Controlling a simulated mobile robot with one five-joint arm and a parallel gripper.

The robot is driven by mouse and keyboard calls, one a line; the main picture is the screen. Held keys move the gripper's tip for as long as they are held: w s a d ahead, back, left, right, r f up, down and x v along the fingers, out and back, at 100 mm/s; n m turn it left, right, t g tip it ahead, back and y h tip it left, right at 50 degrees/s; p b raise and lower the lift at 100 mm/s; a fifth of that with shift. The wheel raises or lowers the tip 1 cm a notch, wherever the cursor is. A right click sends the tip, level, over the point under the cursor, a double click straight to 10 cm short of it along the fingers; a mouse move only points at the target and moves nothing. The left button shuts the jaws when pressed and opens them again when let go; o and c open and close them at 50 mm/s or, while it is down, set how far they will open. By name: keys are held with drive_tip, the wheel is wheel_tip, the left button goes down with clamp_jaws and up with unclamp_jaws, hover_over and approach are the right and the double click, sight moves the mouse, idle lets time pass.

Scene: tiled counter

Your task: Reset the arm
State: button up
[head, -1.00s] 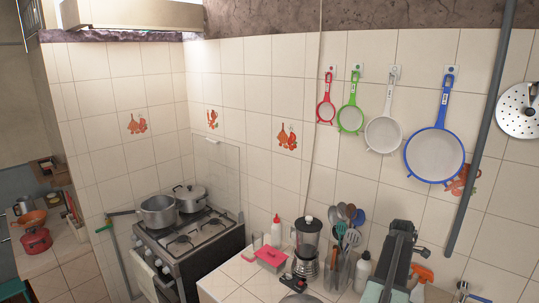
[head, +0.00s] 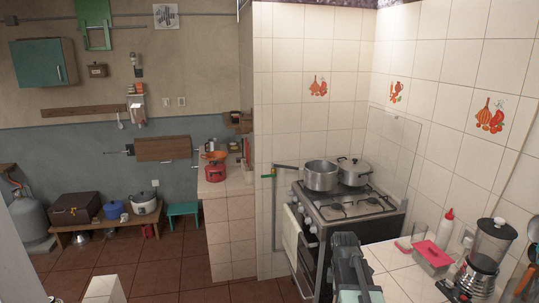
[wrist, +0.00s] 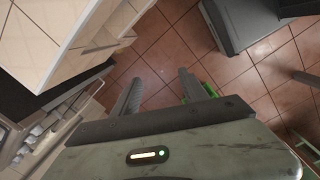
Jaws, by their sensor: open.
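My gripper (wrist: 158,82) shows in the wrist view with its two dark fingers apart. Nothing is between them; red-brown floor tiles lie beyond. My arm (head: 352,268) rises at the bottom of the head view, in front of the stove's lower right side and beside the counter's left end. I cannot make out the fingers in the head view.
The stove (head: 343,212) carries two pots. The tiled counter (head: 391,270) at right holds a red-lidded box (head: 432,253), a bottle (head: 445,229) and a blender (head: 489,250). Open floor (head: 173,262) lies at left, before a low bench with pots.

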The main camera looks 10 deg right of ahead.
drive_tip(key=s+a+f+m+b, duration=0.1)
drive_tip(key=s+a+m, duration=0.2)
drive_tip(key=a+m, duration=0.3)
drive_tip(key=s+a+f+m+b, duration=0.1)
drive_tip(key=s+a+f+m, duration=0.1)
drive_tip(key=a+m, duration=0.5)
drive_tip(key=shift+s+a+f+m+y, duration=0.2)
drive_tip(key=shift+s+a+m+y, duration=0.15)
drive_tip(key=shift+s+a, duration=0.25)
